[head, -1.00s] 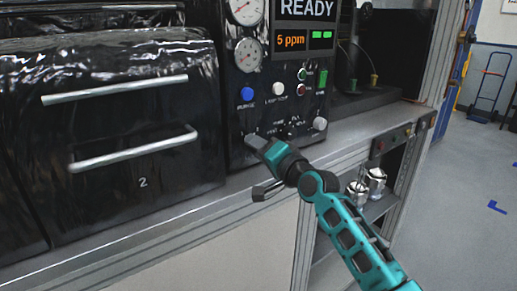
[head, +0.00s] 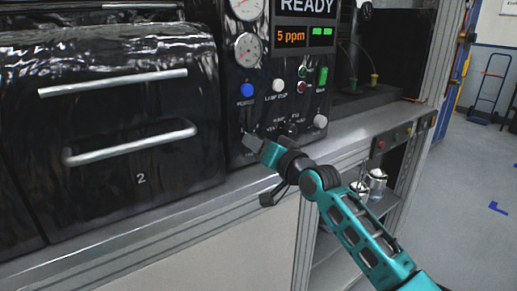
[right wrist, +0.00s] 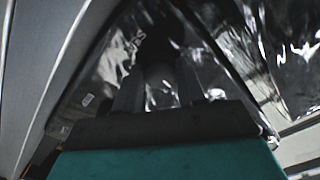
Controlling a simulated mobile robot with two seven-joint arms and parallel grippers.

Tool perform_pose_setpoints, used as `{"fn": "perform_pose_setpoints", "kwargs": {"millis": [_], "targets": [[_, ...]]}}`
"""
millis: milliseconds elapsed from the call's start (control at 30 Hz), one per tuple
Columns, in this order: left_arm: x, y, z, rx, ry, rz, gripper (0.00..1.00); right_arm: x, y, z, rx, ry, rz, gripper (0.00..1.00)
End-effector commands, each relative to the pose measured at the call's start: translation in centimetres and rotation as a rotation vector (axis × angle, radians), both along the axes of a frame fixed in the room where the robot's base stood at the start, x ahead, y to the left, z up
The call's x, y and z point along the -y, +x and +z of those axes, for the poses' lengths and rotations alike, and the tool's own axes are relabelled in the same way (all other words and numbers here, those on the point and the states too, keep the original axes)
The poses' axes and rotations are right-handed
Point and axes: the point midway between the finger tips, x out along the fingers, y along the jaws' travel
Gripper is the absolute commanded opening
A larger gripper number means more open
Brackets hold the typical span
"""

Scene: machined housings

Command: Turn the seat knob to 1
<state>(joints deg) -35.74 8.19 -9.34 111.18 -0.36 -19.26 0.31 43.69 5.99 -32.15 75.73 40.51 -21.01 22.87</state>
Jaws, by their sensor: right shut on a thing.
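The black control panel (head: 265,110) stands in the middle of the head view. My right gripper (head: 250,140) reaches its lower left from below right. In the right wrist view its two fingers (right wrist: 158,92) stand on either side of a dark rounded part (right wrist: 158,70), which looks like a knob. The gripper is shut on it. In the head view the gripper hides this knob, and its pointer and number marks cannot be read. A small black selector (head: 291,130) and a silver knob (head: 320,121) sit farther right on the panel. My left gripper is out of view.
A black drawer unit with bar handles (head: 130,143) stands left. A metal ledge (head: 350,135) runs below.

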Motion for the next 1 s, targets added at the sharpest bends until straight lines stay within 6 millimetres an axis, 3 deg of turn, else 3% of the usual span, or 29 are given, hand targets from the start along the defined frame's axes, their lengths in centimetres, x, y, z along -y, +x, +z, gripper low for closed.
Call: {"fn": "perform_pose_setpoints", "kwargs": {"millis": [500,1000], "targets": [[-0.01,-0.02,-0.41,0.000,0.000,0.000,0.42,0.07,0.03,-0.05,0.261,-0.363,0.000,0.09],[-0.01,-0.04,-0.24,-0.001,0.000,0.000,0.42,0.06,0.03,-0.10,0.364,-0.505,0.000,0.09]]}}
